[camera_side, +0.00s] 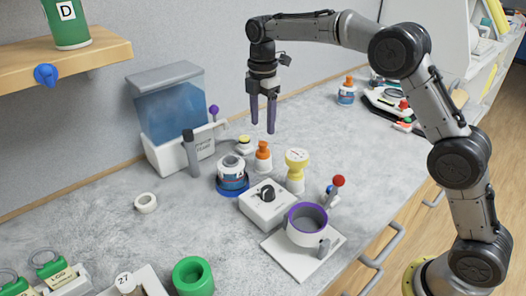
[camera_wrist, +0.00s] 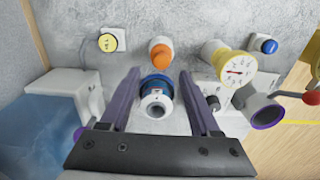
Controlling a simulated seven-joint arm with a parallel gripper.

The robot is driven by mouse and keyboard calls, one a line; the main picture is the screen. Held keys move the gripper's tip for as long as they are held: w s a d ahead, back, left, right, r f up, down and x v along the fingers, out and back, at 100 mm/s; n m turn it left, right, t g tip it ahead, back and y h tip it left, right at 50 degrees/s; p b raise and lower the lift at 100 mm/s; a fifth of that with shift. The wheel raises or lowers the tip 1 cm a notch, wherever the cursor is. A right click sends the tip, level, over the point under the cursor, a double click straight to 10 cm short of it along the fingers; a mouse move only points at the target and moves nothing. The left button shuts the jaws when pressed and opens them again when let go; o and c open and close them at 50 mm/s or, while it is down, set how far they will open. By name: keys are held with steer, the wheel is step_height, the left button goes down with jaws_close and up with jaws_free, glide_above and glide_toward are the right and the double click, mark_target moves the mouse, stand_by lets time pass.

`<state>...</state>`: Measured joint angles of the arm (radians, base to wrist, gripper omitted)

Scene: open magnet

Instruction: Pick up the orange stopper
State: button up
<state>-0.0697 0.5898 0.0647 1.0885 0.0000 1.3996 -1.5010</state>
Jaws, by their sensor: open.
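An orange stopper (camera_side: 263,151) with a rounded knob stands upright on the bench, just right of a blue-and-white bottle with an open top (camera_side: 232,174). In the wrist view the orange stopper (camera_wrist: 162,56) is ahead of the fingertips, near the middle, with a pale round part beside it. The bottle (camera_wrist: 155,100) shows between the fingers there. My gripper (camera_side: 262,118) points down, open and empty, in the air above the stopper; it also shows in the wrist view (camera_wrist: 160,74). Another orange top (camera_side: 348,80) sits on a bottle farther back.
A yellow-topped gauge (camera_side: 296,160) stands close right of the stopper. A yellow button (camera_side: 244,143) is behind it, and a blue tank (camera_side: 172,115) stands left. A knob box (camera_side: 266,203) and purple-rimmed cup (camera_side: 307,222) are in front. Bench at front left is partly clear.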

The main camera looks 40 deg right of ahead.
mark_target(263, 143)
steer(key=shift+s+f, duration=0.15)
steer(key=shift+f, duration=2.8)
jaws_close()
